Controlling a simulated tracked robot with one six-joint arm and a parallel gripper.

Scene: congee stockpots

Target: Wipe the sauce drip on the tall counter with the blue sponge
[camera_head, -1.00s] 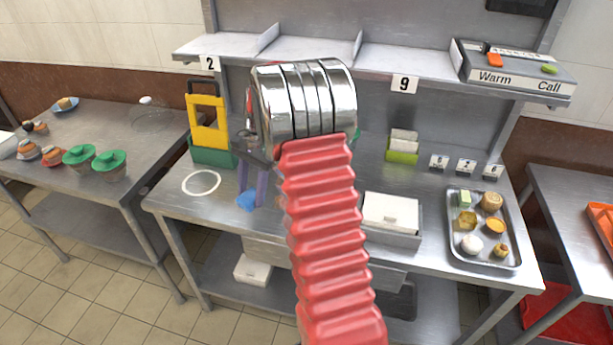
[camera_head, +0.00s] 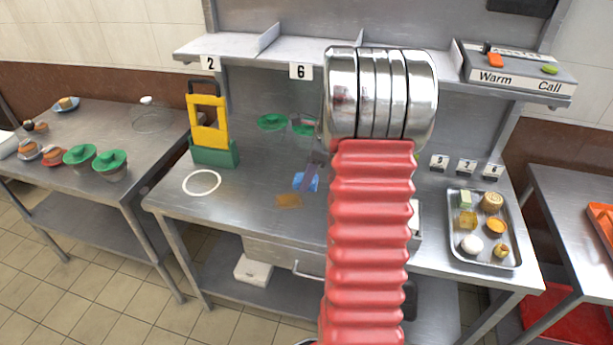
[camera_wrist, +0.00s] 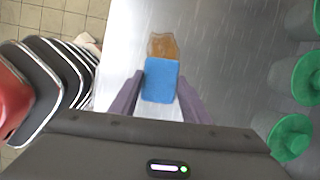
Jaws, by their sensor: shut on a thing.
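The blue sponge (camera_head: 300,182) is held between the purple-grey fingers of my gripper (camera_head: 311,178), over the middle of the steel counter (camera_head: 250,215). In the wrist view the sponge (camera_wrist: 160,80) sits squarely between both fingers. The sauce drip (camera_head: 289,200), a flat orange-brown patch, lies on the counter just in front of the sponge. In the wrist view the drip (camera_wrist: 163,45) shows directly beyond the sponge's far edge. I cannot tell whether the sponge touches the counter or covers part of the drip.
A yellow and green caddy (camera_head: 210,130) and a white ring (camera_head: 201,184) are on the left. Green-lidded pots (camera_head: 272,122) stand behind the sponge. A tray of food pieces (camera_head: 482,260) is at the right. My arm hides much of the counter's right-middle.

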